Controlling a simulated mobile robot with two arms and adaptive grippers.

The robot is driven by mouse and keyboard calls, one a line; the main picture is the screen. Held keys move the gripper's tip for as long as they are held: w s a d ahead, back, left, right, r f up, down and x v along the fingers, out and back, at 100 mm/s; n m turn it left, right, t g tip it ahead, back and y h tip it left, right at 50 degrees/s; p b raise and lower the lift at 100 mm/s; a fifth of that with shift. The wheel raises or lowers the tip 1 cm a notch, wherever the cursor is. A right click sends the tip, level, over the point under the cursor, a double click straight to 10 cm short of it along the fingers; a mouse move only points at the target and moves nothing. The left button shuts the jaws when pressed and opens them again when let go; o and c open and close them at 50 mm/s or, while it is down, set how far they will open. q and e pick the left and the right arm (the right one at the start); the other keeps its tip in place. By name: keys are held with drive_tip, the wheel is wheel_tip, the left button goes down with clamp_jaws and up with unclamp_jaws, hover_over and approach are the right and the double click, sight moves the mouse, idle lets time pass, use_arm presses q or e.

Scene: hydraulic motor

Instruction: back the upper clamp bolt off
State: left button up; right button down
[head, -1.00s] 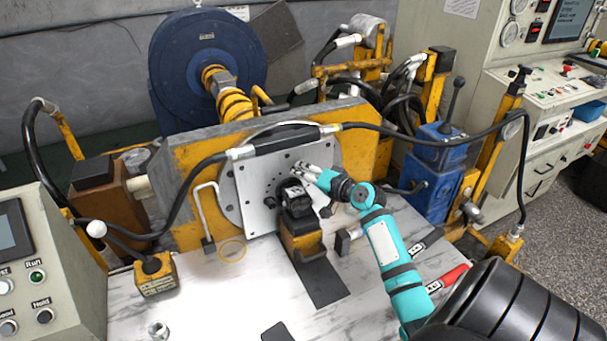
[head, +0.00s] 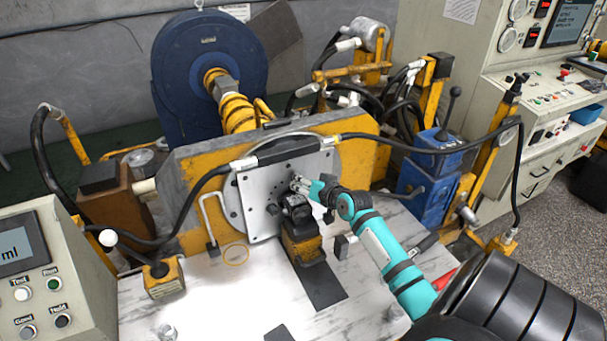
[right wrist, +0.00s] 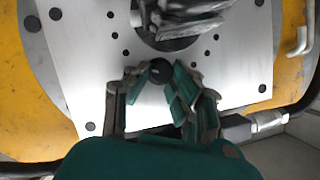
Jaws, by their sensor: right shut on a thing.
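The upright silver plate (head: 258,192) stands in front of the yellow housing, with the dark motor and clamp block (head: 296,208) at its middle. My right gripper (head: 298,183) reaches in from the right to the plate, just above the dark block. In the right wrist view my right gripper (right wrist: 158,80) has its fingers around a dark round bolt head (right wrist: 160,71) at the plate face and is shut on it. The bolt is hidden by the fingers in the head view. The dark clamp part (right wrist: 178,22) shows in the right wrist view. My left gripper is not in view.
A black hose (head: 427,149) runs across the plate top and off to the right. A bent metal handle (head: 207,222) stands left of the plate. A yellow block (head: 163,277) and a button console (head: 40,270) are at left. The white tabletop (head: 225,305) is mostly clear in front.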

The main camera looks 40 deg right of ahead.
drive_tip(key=n+p, duration=0.1)
drive_tip(key=h+p, duration=0.1)
drive_tip(key=n+p, duration=0.1)
drive_tip(key=p, duration=0.1)
drive_tip(key=shift+a+r+n+g+h, duration=0.25)
drive_tip(key=shift+n+g+h, duration=0.05)
drive_tip(key=shift+h, duration=0.1)
drive_tip(key=shift+w+a+f+n+h+p, duration=0.15)
drive_tip(key=shift+n+h+p, duration=0.35)
drive_tip(key=shift+n+p, duration=0.35)
drive_tip(key=shift+a+f+n+g+h, duration=0.15)
drive_tip(key=shift+n+g+h, duration=0.15)
drive_tip(key=shift+n+h, duration=0.45)
drive_tip(key=shift+f+n+h+b, duration=0.1)
drive_tip(key=shift+n+h+b, duration=0.6)
drive_tip(key=shift+n, duration=0.6)
drive_tip(key=c, duration=1.2)
unclamp_jaws()
drive_tip(key=shift+o, duration=0.2)
